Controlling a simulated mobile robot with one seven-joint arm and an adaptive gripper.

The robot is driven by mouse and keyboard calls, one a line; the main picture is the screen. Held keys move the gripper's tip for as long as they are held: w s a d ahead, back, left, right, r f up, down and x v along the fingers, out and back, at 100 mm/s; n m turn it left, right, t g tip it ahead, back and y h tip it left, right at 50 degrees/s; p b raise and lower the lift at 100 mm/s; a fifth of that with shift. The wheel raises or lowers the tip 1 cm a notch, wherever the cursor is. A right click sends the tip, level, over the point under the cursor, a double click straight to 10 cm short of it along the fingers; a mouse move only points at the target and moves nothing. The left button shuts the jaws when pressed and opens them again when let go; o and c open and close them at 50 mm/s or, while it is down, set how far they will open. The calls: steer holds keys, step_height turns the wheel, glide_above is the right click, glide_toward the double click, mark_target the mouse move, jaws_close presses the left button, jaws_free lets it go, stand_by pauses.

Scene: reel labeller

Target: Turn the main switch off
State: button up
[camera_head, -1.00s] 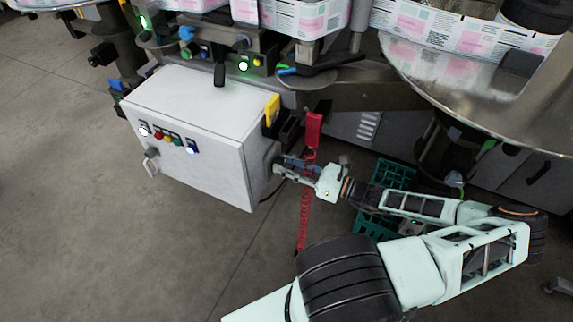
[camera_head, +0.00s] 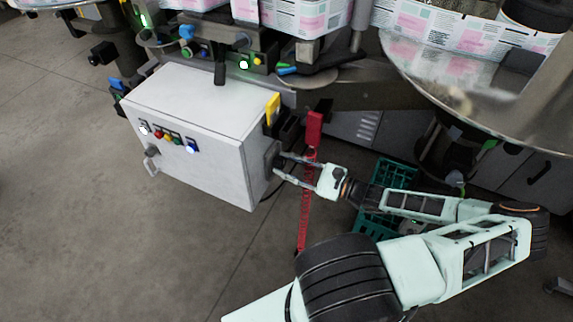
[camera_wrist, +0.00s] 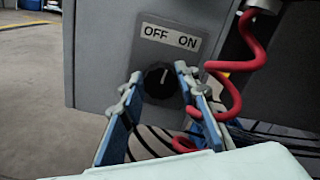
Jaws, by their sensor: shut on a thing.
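The main switch is a black round knob (camera_wrist: 159,84) with a white mark, on the grey side wall of the white control box (camera_head: 185,115). In the wrist view a label (camera_wrist: 169,38) above it reads OFF at left and ON at right. The white mark points nearly straight up, leaning slightly right. My gripper (camera_wrist: 158,76) has one blue-padded finger on each side of the knob and is shut on it. In the head view my gripper (camera_head: 279,164) reaches the box's right side from the right, and the knob is mostly hidden.
A coiled red cable (camera_wrist: 232,70) hangs just right of my fingers, below a red part (camera_head: 314,128). A green crate (camera_head: 376,200) stands on the floor near my forearm. The round metal table (camera_head: 480,90) overhangs at upper right. Floor at left is clear.

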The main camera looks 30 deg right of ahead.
steer(key=n, duration=0.4)
steer(key=shift+f+n+b, duration=0.1)
steer(key=shift+n+b, duration=0.75)
steer(key=shift+n, duration=1.95)
steer(key=o, duration=1.2)
steer(key=shift+c, duration=0.2)
steer(key=shift+s, duration=0.15)
steer(key=v, duration=1.2)
steer(key=shift+a, duration=0.1)
